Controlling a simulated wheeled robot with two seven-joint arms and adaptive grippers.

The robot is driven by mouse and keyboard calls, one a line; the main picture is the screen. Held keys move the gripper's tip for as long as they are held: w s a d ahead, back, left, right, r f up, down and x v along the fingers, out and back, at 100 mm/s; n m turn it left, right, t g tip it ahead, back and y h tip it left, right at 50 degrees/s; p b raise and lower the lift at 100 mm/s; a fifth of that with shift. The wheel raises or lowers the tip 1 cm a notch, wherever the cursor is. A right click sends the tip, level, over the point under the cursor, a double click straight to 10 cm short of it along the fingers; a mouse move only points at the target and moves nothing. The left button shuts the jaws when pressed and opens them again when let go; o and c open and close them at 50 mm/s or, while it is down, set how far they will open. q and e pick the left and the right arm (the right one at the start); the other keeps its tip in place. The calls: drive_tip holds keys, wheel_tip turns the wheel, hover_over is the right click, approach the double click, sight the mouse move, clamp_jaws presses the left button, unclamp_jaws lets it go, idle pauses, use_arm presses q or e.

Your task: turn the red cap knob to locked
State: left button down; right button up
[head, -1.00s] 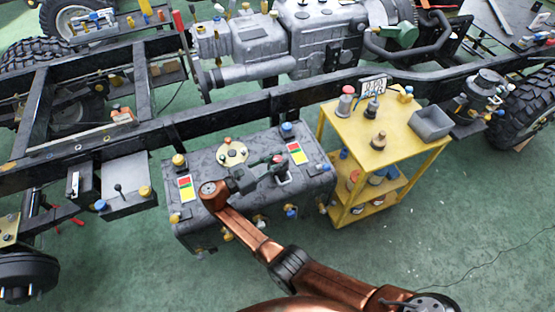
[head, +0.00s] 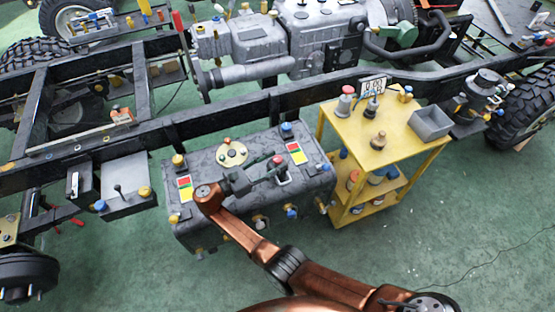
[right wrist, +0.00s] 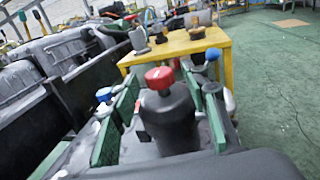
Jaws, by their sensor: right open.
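The red cap knob (head: 277,159) stands on top of the dark grey tank (head: 213,157), towards its right end. In the right wrist view the red cap (right wrist: 160,77) sits on a thick dark stem. My right gripper (head: 270,168) is low over the tank at the knob. In the right wrist view its green-padded fingers (right wrist: 162,100) are open, one on each side of the knob, with gaps visible. A red, yellow and green label (head: 296,153) lies beside the knob. Which way the knob is turned cannot be told. My left gripper is not in view.
A yellow cart (head: 385,152) with knobs and a grey bin (head: 430,123) stands right of the tank. A black chassis rail (head: 240,112) runs behind. A blue knob (head: 286,130) and a yellow knob (head: 178,160) also stand on the tank. Green floor is free in front.

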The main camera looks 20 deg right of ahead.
sight(273, 162)
drive_tip(key=v, duration=0.5)
drive_tip(key=shift+a, duration=0.35)
